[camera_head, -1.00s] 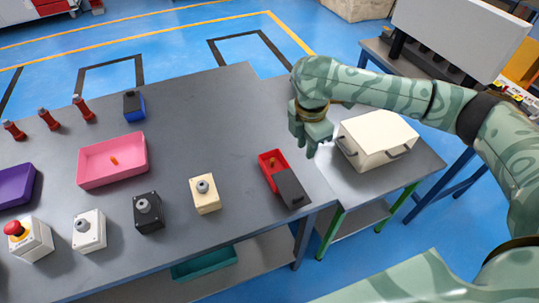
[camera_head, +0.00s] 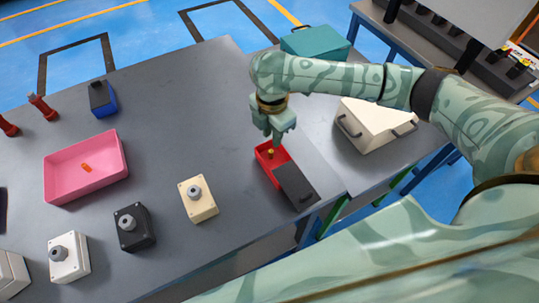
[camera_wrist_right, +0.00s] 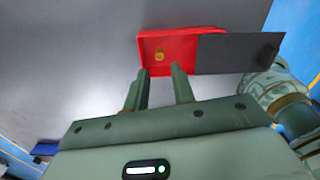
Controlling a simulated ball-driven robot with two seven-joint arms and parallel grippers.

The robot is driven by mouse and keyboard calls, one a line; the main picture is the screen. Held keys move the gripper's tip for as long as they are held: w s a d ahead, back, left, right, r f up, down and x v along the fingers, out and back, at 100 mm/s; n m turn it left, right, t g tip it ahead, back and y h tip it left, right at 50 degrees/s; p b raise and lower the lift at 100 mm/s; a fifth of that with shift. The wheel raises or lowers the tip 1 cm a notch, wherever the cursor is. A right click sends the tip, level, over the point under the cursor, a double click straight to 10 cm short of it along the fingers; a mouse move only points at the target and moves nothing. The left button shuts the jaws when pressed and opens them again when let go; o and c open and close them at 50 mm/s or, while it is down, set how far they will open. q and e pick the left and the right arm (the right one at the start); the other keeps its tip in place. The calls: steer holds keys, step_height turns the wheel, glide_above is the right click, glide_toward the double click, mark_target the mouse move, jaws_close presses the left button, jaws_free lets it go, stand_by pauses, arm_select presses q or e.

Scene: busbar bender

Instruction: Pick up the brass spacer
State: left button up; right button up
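The brass spacer (camera_head: 270,153) is a small yellowish piece inside the open part of a red box (camera_head: 265,166). In the right wrist view the spacer (camera_wrist_right: 159,56) lies on the red box's floor (camera_wrist_right: 180,50), just beyond my fingertips. A dark grey lid (camera_head: 296,186) covers the box's near end; it also shows in the wrist view (camera_wrist_right: 230,53). My right gripper (camera_head: 275,136) is above the open end of the box. In the wrist view its fingers (camera_wrist_right: 160,76) are apart with nothing between them. My left gripper is out of view.
A cream case with handles (camera_head: 372,125) and a teal box (camera_head: 315,43) stand right of the red box. A beige button box (camera_head: 197,198) and black one (camera_head: 133,226) stand to its left. A pink tray (camera_head: 60,178) holds an orange piece. Bare tabletop separates them.

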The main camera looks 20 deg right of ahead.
mark_target(271, 151)
step_height(271, 151, down, 2)
steer(key=shift+s+f+b, duration=0.1)
steer(key=shift+b, duration=0.2)
step_height(271, 151, down, 5)
steer(key=shift+a+r+b, duration=0.1)
steer(key=shift+r+b, duration=0.05)
steer(key=shift+b, duration=1.1)
steer(key=shift+r, duration=0.15)
jaws_close()
